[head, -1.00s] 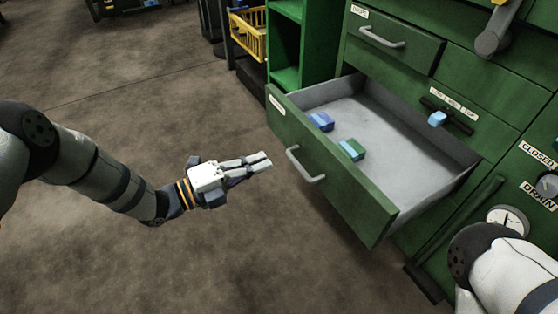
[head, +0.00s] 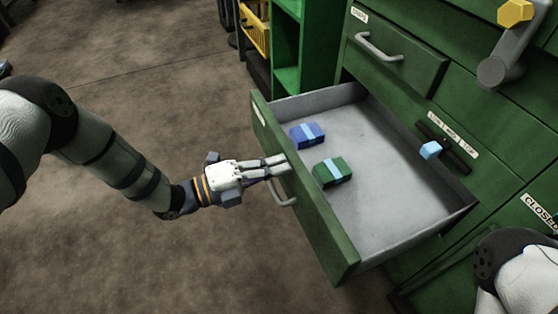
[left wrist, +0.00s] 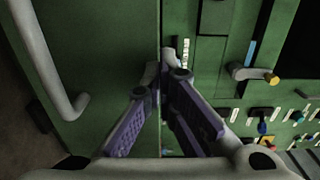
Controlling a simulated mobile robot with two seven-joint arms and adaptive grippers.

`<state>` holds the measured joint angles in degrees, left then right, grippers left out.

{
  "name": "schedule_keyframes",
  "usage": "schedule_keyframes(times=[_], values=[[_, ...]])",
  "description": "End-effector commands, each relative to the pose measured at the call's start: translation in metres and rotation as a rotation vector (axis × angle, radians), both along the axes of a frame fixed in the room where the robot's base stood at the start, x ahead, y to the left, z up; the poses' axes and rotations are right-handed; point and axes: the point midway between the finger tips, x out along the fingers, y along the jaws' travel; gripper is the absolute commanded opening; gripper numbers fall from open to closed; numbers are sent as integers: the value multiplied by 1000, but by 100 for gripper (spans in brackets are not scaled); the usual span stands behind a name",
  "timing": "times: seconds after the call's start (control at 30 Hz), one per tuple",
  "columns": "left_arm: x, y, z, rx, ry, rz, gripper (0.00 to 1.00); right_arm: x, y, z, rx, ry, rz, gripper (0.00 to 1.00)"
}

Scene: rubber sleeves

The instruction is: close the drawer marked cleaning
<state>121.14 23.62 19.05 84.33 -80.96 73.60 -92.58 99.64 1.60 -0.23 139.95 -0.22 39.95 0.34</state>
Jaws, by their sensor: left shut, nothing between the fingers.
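The open drawer (head: 322,232) is green with a grey inside and sticks well out of the green cabinet in the head view. A small label on its front is too oblique to read. Its bar handle (head: 283,192) is partly hidden by my left gripper (head: 283,166), which is shut and empty at the drawer front, near the top edge. Contact cannot be told. In the left wrist view the shut fingers (left wrist: 166,74) lie right of the handle (left wrist: 62,75), over the panel's edge. My right gripper is out of view.
A blue block (head: 297,138) and a green block (head: 324,175), each with a light blue band, lie in the drawer. A shut drawer (head: 405,70) is above it. Green shelving with a yellow basket (head: 257,35) stands behind.

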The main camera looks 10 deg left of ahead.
Motion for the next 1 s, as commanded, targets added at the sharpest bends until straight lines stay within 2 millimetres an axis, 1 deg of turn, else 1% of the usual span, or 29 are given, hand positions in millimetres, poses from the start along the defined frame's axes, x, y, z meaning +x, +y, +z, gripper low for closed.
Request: schedule_keyframes(times=[0.43,0.57,0.67,0.77,1.0], values=[[-2,0,0,0,0,0,0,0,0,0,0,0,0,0],[0,-4,-1,0,0,-1,0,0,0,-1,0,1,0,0],[6,-13,-1,-2,-1,-2,0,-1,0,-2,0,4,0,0],[15,-27,-2,-1,-1,-3,0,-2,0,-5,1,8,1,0],[48,-78,-4,-2,0,-5,0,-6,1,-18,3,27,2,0]])
